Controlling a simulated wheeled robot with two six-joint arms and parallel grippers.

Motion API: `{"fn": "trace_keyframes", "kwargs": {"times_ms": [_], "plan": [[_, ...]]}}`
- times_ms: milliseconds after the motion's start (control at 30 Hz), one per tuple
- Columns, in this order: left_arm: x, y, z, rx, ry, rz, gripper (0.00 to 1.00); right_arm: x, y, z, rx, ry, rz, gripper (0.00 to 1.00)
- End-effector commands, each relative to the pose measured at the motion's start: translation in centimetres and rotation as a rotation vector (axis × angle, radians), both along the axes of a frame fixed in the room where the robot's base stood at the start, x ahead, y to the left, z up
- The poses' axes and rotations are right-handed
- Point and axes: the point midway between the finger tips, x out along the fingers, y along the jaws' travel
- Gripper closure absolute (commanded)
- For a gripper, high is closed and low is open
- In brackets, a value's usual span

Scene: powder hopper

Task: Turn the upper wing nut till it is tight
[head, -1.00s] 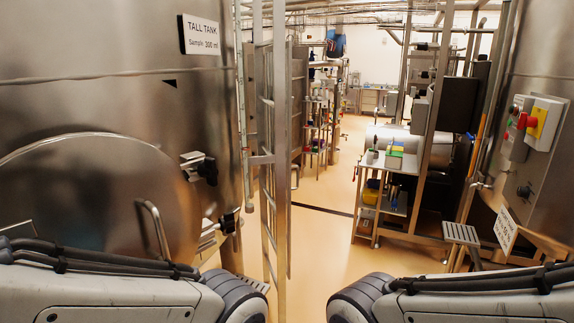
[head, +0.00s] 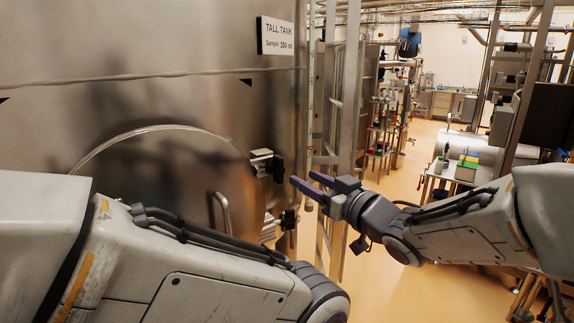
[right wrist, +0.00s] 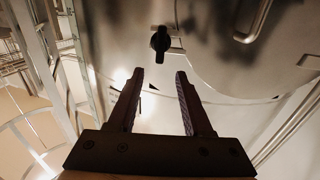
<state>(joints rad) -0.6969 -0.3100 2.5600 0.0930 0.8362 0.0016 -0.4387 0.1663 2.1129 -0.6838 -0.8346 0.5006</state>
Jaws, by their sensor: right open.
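The upper wing nut (head: 278,168) is black and sits on a metal clamp at the right edge of the tank's round door (head: 150,180). A lower dark wing nut (head: 289,218) is below it. My right gripper (head: 305,181) is open and empty, just right of the upper nut and apart from it in the head view. In the right wrist view, a black wing nut (right wrist: 160,41), apparently the upper one, lies beyond and between the open fingertips (right wrist: 160,73). My left arm crosses the lower left; its gripper is out of frame.
The tall tank (head: 130,50) fills the left, with a name plate (head: 276,37). A bent door handle (head: 220,212) is left of the nuts. A metal ladder frame (head: 345,110) stands close behind my right gripper. Open floor (head: 405,180) lies to the right.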

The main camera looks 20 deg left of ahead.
Motion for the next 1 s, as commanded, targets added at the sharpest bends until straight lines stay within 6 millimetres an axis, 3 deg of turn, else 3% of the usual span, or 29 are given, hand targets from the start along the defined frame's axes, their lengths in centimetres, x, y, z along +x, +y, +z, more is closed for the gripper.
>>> {"fn": "trace_keyframes", "kwargs": {"times_ms": [500,700,967,1000], "plan": [[0.0,0.0,3.9,0.000,0.000,0.001,1.00,5.1,6.8,0.3,-0.001,0.001,0.000,0.50],[0.0,0.0,4.4,0.000,0.000,-0.001,1.00,5.9,7.9,0.1,0.000,-0.001,0.000,0.50],[0.0,0.0,4.3,0.000,0.000,-0.001,1.00,5.9,8.0,0.0,0.000,-0.001,-0.001,0.50],[0.0,0.0,4.3,0.000,0.000,-0.001,1.00,5.9,7.9,0.0,0.000,-0.001,-0.001,0.61]]}}
